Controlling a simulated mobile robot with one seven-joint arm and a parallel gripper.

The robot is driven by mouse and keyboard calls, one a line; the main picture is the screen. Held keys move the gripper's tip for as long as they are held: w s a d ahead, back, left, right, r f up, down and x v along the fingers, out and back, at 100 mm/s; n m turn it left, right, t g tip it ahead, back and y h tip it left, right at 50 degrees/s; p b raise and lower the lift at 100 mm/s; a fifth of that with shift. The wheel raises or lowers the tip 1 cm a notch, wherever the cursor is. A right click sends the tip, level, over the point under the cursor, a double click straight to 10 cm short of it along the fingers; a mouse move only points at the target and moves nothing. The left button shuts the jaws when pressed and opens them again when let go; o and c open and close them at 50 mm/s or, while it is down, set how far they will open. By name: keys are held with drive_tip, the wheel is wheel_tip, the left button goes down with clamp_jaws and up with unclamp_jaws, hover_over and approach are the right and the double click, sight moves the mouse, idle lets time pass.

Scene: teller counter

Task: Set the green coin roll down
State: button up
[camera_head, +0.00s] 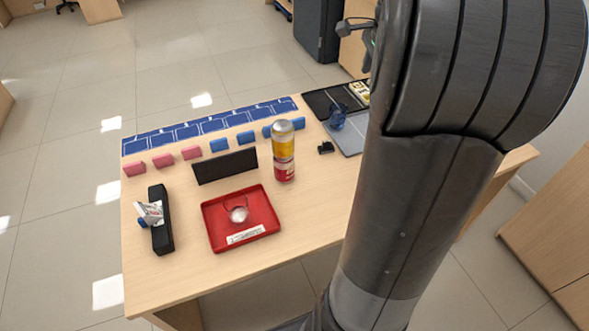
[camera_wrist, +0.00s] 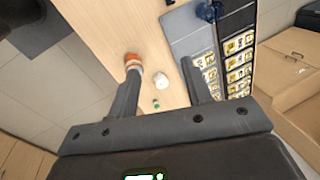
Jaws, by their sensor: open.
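In the wrist view a small green item (camera_wrist: 155,103), seemingly the green coin roll, stands on the wooden counter between the fingers of my gripper (camera_wrist: 160,70). The jaws are open, with a gap on both sides of it. A white round item (camera_wrist: 162,80) is just beyond it, and an orange-and-white roll (camera_wrist: 132,61) is by the left fingertip. Whether that finger touches the roll I cannot tell. In the head view my arm hides this part of the counter and the green coin roll.
A grey pad (camera_wrist: 190,30) and black cash tray (camera_wrist: 236,22) lie right of the fingers. In the head view a red tray (camera_head: 272,228), black sign (camera_head: 225,166), gold-and-red cylinder (camera_head: 284,172) and black holder (camera_head: 160,232) stand left of my arm.

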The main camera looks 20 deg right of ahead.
drive_tip(key=s+a+r+n, duration=0.1)
drive_tip(key=s+a+n, duration=0.2)
drive_tip(key=a, duration=0.3)
drive_tip(key=s+a+n+t, duration=0.1)
drive_tip(key=s+a+n, duration=0.25)
drive_tip(key=a, duration=0.25)
drive_tip(key=s+a+r+n, duration=0.1)
drive_tip(key=s+a+n, duration=0.1)
drive_tip(key=a+n, duration=0.3)
drive_tip(key=s+a+f+n+t, duration=0.1)
drive_tip(key=s+a+f+n, duration=0.3)
drive_tip(key=s+a+n, duration=0.4)
drive_tip(key=s+a, duration=0.2)
drive_tip(key=shift+s+a+f+t+y, duration=0.15)
drive_tip(key=shift+s+f+t+y, duration=0.15)
drive_tip(key=shift+f, duration=0.05)
